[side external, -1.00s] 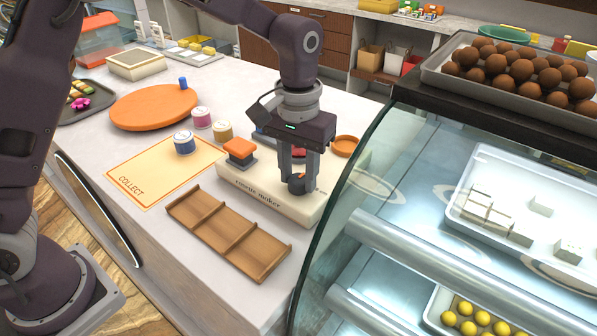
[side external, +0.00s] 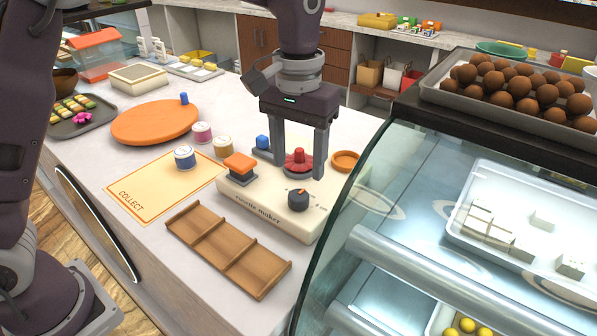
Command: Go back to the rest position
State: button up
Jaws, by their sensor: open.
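My gripper (side external: 300,172) is open and empty, pointing down above the cream noodle maker (side external: 262,215) on the counter. Its two fingers are spread apart, and a red knob (side external: 299,160) shows between and behind them. The machine's dark dial (side external: 298,200) with an orange mark sits just in front of and below the fingertips, clear of them. An orange block-like part (side external: 240,166) is at the machine's left end.
A wooden divided tray (side external: 228,249) lies in front of the machine. The glass display case (side external: 372,172) rises close on the right. A collect mat (side external: 150,194), several spools and an orange turntable (side external: 155,122) are at left.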

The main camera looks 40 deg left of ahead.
jog(key=s+a+r+t, duration=0.2)
jog(key=s+a+r, duration=0.2)
jog(key=s, duration=0.3)
jog(key=s+a+r+t, duration=0.1)
jog(key=s+a+r, duration=0.3)
jog(key=s+r, duration=0.15)
jog(key=s+a+f+t, duration=0.1)
jog(key=s+f, duration=0.1)
jog(key=s, duration=0.4)
jog(key=s+a+f+m+t, duration=0.1)
jog(key=s+a+f, duration=0.1)
jog(key=s, duration=0.4)
jog(key=shift+s+a+f+t, duration=0.15)
jog(key=shift+s+a+t, duration=0.05)
jog(key=shift+s+t, duration=0.1)
